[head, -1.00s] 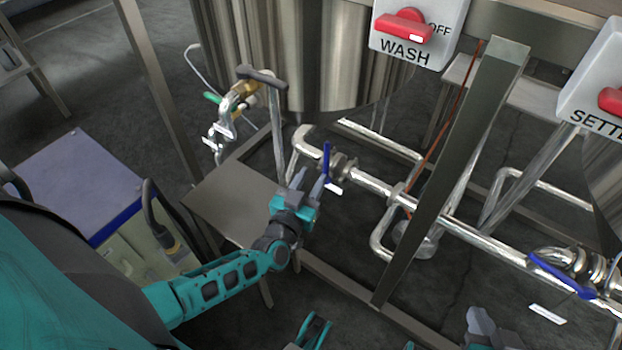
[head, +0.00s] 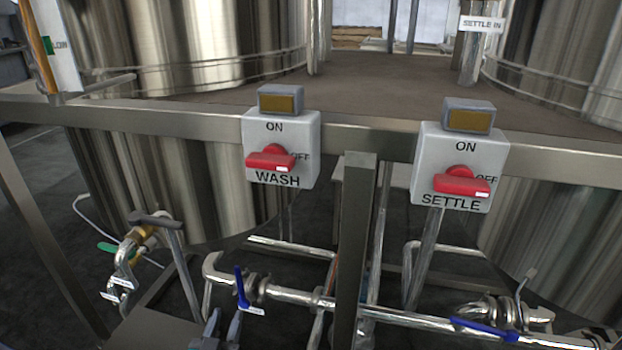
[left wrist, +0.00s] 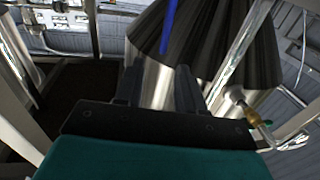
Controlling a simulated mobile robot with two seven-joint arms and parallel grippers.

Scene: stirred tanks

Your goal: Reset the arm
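My left gripper (head: 222,330) shows at the bottom edge of the head view, with only its dark fingers in sight. It is just below and left of an upright blue valve handle (head: 242,288) on the steel pipe. In the left wrist view the two fingers of my left gripper (left wrist: 158,85) stand apart with nothing between them. A blue handle (left wrist: 169,25) shows beyond the fingertips there, apart from them. My right gripper is not in view.
The WASH switch box (head: 281,150) and the SETTLE switch box (head: 460,168) hang on the frame rail, both with red knobs. A steel post (head: 354,250) stands right of the upright handle. Another blue handle (head: 485,329) lies along the pipe at right.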

